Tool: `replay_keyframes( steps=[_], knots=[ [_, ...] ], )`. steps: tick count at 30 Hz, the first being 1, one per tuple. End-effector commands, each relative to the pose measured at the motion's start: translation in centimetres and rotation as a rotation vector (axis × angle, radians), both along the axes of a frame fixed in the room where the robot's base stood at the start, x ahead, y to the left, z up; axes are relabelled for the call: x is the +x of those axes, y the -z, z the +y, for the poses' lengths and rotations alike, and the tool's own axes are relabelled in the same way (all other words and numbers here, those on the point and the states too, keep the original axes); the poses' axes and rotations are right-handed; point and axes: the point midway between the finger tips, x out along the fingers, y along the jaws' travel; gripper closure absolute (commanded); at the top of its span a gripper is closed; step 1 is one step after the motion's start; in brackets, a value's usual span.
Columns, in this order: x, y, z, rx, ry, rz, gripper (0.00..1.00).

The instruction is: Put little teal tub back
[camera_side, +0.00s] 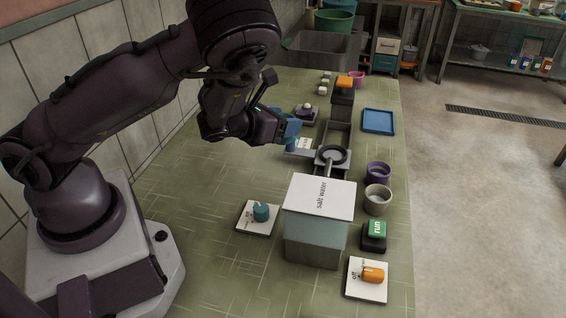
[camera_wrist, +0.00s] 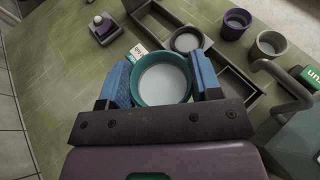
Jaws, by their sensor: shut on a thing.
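In the wrist view, the little teal tub (camera_wrist: 162,80) sits between the blue fingers of my gripper (camera_wrist: 160,86), which are shut on its sides. The tub looks upright, with a pale inside. The tub is mostly hidden behind the fingers there.
A grey channel with a round dark-rimmed piece (camera_side: 333,155) stands right of my gripper. The box marked "salt water" (camera_side: 318,220) is nearer the camera. A purple tub (camera_side: 378,172), a beige tub (camera_side: 377,199) and a blue tray (camera_side: 378,121) are to the right.

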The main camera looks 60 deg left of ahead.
Motion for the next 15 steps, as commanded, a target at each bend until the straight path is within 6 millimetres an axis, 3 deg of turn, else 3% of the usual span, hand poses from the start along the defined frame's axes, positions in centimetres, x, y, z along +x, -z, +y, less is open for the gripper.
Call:
replay_keyframes(
  steps=[3,6,10,13,15],
  knots=[
    [-2.4,3.2,3.0,0.003,-0.061,0.009,0.7],
    [-3.8,4.7,4.2,0.001,-0.083,0.004,0.7],
    [-5.1,5.7,4.7,0.0,-0.085,0.001,0.7],
    [-4.7,5.4,3.7,-0.002,-0.05,-0.004,0.7],
    [-4.6,6.3,3.7,-0.002,-0.043,0.0,0.7]
  ],
)
